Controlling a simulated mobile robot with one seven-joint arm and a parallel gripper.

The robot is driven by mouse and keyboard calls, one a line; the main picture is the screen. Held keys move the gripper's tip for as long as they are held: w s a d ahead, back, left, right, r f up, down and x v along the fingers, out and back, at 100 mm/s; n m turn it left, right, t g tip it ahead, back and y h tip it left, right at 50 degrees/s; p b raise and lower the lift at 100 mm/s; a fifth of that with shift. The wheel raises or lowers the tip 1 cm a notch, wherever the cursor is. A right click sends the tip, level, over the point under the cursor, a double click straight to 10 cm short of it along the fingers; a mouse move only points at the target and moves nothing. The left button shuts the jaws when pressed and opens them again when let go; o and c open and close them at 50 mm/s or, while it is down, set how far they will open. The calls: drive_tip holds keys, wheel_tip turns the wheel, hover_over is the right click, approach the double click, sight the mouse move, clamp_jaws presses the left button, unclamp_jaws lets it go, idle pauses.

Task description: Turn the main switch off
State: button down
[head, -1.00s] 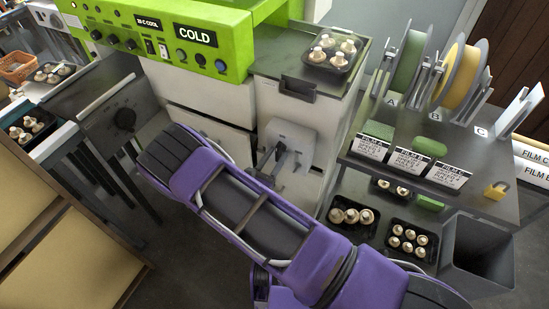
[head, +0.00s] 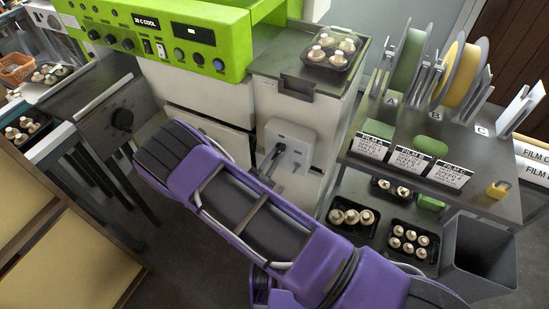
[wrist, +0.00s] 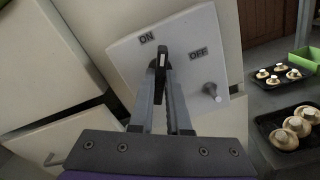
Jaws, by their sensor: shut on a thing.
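The main switch is a pale grey box (head: 303,137) on the front of the white cabinet, below the steel top. In the wrist view its face (wrist: 132,58) carries the labels ON at upper left and OFF to the right. A short grey peg (wrist: 212,92) sticks out below OFF. My gripper (wrist: 163,72) is shut on a narrow dark piece, seemingly the switch lever, just below and right of ON. In the head view my gripper (head: 270,162) reaches the left part of the box.
A mushroom tray (head: 333,62) rests on the steel top. Right of it stand a film-roll shelf (head: 480,205) and a grey bin (head: 452,240).

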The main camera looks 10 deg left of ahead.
drive_tip(key=shift+m, duration=0.8)
drive_tip(key=m+b, duration=0.1)
drive_tip(key=m, duration=0.2)
drive_tip(key=shift+f+m+b, duration=0.15)
drive_tip(key=shift+m+b, duration=0.15)
drive_tip(key=shift+m, duration=1.8)
drive_tip(key=m, duration=0.3)
drive_tip(key=shift+m, duration=0.4)
drive_tip(key=c, duration=0.9)
unclamp_jaws()
